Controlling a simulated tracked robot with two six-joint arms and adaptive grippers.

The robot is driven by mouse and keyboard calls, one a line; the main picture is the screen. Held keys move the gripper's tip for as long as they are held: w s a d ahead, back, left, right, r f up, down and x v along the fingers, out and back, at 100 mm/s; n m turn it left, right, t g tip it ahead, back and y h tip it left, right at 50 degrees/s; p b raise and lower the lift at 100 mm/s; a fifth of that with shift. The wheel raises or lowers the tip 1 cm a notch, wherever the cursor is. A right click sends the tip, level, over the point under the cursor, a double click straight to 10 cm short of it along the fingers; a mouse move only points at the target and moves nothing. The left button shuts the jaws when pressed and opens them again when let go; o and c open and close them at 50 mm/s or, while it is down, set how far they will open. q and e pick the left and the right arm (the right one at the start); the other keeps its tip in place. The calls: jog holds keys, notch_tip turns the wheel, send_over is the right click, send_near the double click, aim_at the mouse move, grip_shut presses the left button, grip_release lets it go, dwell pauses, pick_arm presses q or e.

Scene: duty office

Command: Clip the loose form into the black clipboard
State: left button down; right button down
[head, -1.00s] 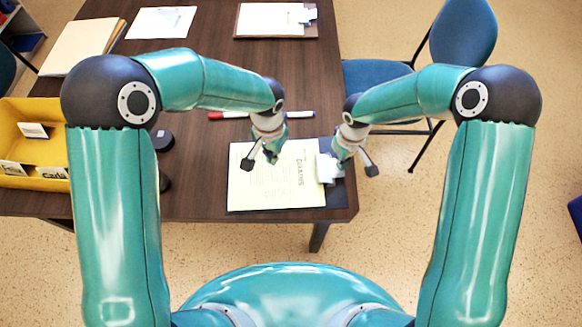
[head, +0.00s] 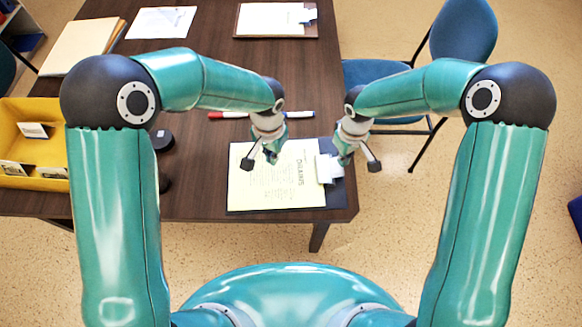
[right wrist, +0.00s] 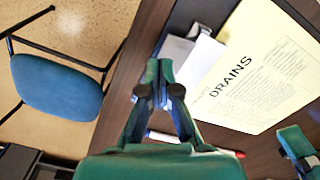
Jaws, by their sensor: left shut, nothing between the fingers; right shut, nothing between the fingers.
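The black clipboard (head: 338,196) lies near the table's front right corner, its silver clip (head: 327,168) at its right end. The clip also shows in the right wrist view (right wrist: 188,57). A yellow form (head: 270,190) headed "DRAINS" lies flat on the board, its right edge at the clip. I cannot tell whether it is under the clip's jaw. My right gripper (head: 358,162) is shut and empty beside the clip; its fingers (right wrist: 160,75) show in the right wrist view. My left gripper (head: 260,161) is shut and empty above the form's upper part.
A red pen and a blue pen (head: 300,115) lie behind the board. A brown clipboard (head: 262,35) with white paper, a white sheet (head: 162,22), folders (head: 82,45) and a yellow tray (head: 40,183) share the table. A blue chair (head: 385,72) stands at the right.

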jog(key=shift+r, duration=2.35)
